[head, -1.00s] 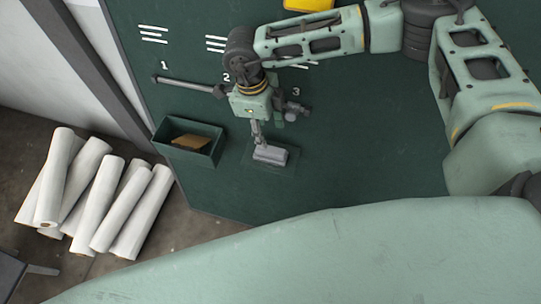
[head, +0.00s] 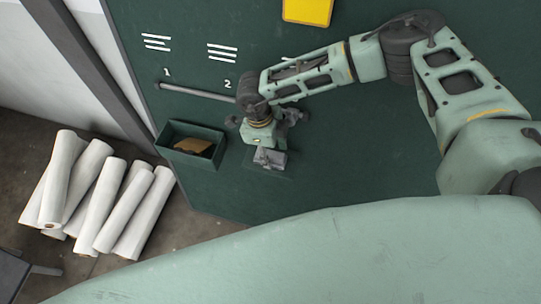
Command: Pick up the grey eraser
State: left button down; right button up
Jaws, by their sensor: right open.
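The grey eraser (head: 270,158) lies on a small dark pad on the green board at the centre of the head view. My right gripper (head: 266,152) is directly over it, with its fingers at or just above the eraser. The wrist hides part of the eraser and the far fingers, so I cannot tell whether they touch it. The gripper is open. My left gripper is not in view.
A dark green open box (head: 190,145) with a brown piece inside sits left of the eraser. A yellow panel (head: 307,11) is at the top. White rolls (head: 99,193) lie on the floor at the left.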

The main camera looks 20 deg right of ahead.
aim_at(272, 154)
jog(key=shift+f+b, duration=0.25)
jog(key=shift+b, duration=0.05)
dwell(0.5)
grip_shut()
jog(key=shift+w+r+p, duration=0.1)
jog(key=shift+r+p, duration=0.2)
jog(key=shift+r, duration=0.15)
notch_tip(272, 154, up, 4)
jog(key=shift+f+b, duration=0.1)
jog(key=shift+b, duration=0.7)
jog(key=s+d+r+b, duration=0.1)
jog(key=s+r+b, duration=0.1)
jog(key=s+r, duration=0.5)
jog(key=s, duration=0.4)
jog(key=shift+s+d+b, duration=0.3)
jog(key=shift+s+d, duration=0.05)
jog(key=shift+d, duration=0.05)
jog(key=c, duration=0.5)
grip_release()
jog(key=c, duration=0.5)
